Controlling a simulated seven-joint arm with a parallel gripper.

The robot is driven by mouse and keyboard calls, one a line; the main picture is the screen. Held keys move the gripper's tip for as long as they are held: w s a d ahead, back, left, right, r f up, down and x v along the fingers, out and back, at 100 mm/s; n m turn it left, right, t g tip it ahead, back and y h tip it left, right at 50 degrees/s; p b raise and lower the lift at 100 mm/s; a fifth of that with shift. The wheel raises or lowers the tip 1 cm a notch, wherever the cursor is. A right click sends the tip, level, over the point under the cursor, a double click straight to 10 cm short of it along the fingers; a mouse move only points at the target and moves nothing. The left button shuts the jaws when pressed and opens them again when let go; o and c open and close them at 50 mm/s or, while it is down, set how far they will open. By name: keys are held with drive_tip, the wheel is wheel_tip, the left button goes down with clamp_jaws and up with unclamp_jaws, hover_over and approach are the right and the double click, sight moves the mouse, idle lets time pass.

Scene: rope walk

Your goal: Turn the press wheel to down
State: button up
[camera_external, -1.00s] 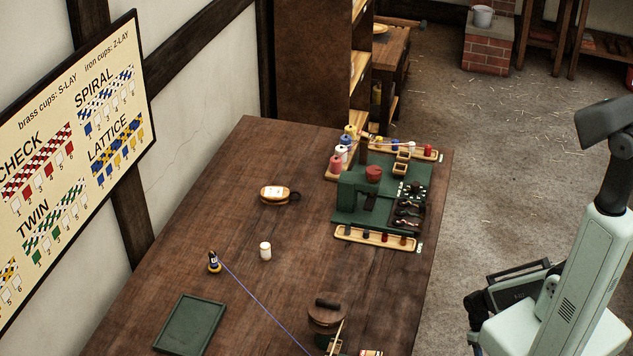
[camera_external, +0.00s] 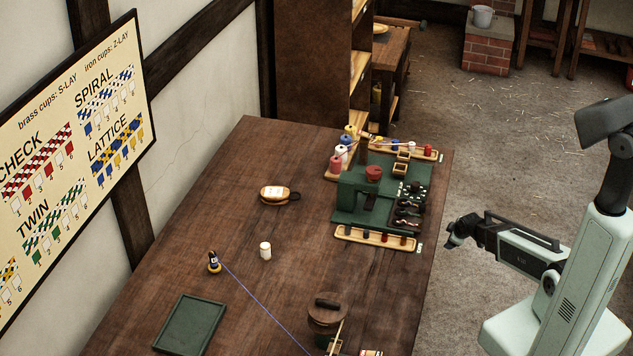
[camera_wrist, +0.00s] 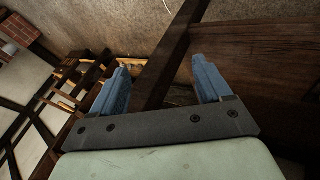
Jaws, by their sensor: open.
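The green press (camera_external: 350,190) stands on a green base board at the table's far right end. A red round part (camera_external: 374,173) on top of it looks like the press wheel; its turn position is too small to read. My gripper (camera_external: 452,236) is off the table's right edge, to the right of and nearer than the press, touching nothing. In the wrist view my gripper (camera_wrist: 160,70) shows two blue fingers spread apart with nothing between them. The press and wheel are not recognisable in the wrist view.
A wooden tray with spools (camera_external: 375,238) lies in front of the press, and yarn cones (camera_external: 341,153) stand behind. A white cylinder (camera_external: 265,251), a dark green tray (camera_external: 190,323) and a taut blue cord (camera_external: 262,305) are on the table (camera_external: 300,220). Its middle is mostly clear.

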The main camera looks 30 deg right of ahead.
drive_tip(key=w+d+r+n+t+h, duration=0.1)
drive_tip(key=w+d+r+n+t, duration=0.2)
drive_tip(key=w+r, duration=0.5)
drive_tip(key=w+d+r+n+t+h, duration=0.15)
drive_tip(key=w+d+r, duration=0.4)
drive_tip(key=r, duration=0.75)
drive_tip(key=w+d+r+n+t+h, duration=0.1)
drive_tip(key=w+d+r+n+t, duration=0.15)
drive_tip(key=w+d+r, duration=0.55)
drive_tip(key=w+a+r+g+y, duration=0.1)
drive_tip(key=a+r+g+y, duration=0.35)
drive_tip(key=a, duration=1.05)
wheel_tip(320, 180, up, 22)
drive_tip(key=r+n+g+y, duration=0.1)
drive_tip(key=n+g, duration=0.3)
drive_tip(key=g, duration=0.5)
hover_over(374, 170)
wheel_tip(374, 170, down, 13)
drive_tip(key=shift+w+f, duration=0.1)
drive_tip(key=shift+f, duration=0.05)
